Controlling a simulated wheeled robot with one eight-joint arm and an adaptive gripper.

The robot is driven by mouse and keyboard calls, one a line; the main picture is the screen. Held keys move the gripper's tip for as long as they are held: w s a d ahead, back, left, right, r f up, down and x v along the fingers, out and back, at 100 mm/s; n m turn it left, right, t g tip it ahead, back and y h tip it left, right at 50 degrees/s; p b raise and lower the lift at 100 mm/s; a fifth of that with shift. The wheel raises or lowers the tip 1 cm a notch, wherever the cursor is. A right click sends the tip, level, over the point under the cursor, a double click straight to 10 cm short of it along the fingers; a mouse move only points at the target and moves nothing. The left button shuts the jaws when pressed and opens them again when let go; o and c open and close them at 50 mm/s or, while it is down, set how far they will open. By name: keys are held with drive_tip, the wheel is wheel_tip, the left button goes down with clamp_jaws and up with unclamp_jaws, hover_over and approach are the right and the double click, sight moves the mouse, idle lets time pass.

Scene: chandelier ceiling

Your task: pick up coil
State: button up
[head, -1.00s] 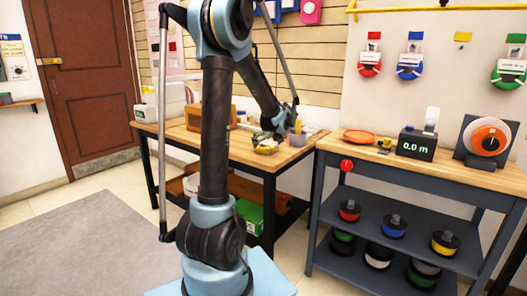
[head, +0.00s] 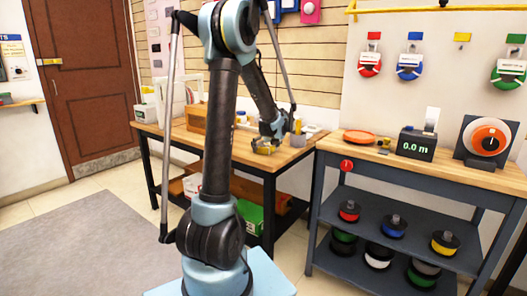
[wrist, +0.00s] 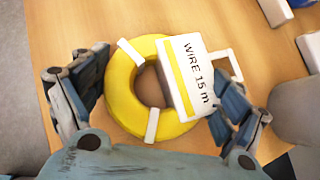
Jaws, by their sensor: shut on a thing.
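The coil is a yellow ring of wire (wrist: 122,98) with white ties and a white tag reading "WIRE 15 m" in the wrist view. My gripper (wrist: 158,85) is shut on it, with one finger at its left side and the other at its right by the tag. In the head view my gripper (head: 267,138) is low at the front of the wooden workbench (head: 232,152), and the coil (head: 263,149) shows small under it. I cannot tell whether the coil touches the bench top.
A grey cup (head: 298,140) stands just right of my gripper. A wooden box (head: 196,117) is at the back left of the bench. A second bench (head: 460,175) at the right holds an orange disc (head: 359,136) and a length display (head: 416,145), with spools below.

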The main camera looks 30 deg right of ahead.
idle(0.4)
wheel_tip(320, 180, up, 10)
drive_tip(key=shift+w+f, duration=0.1)
idle(0.5)
idle(0.4)
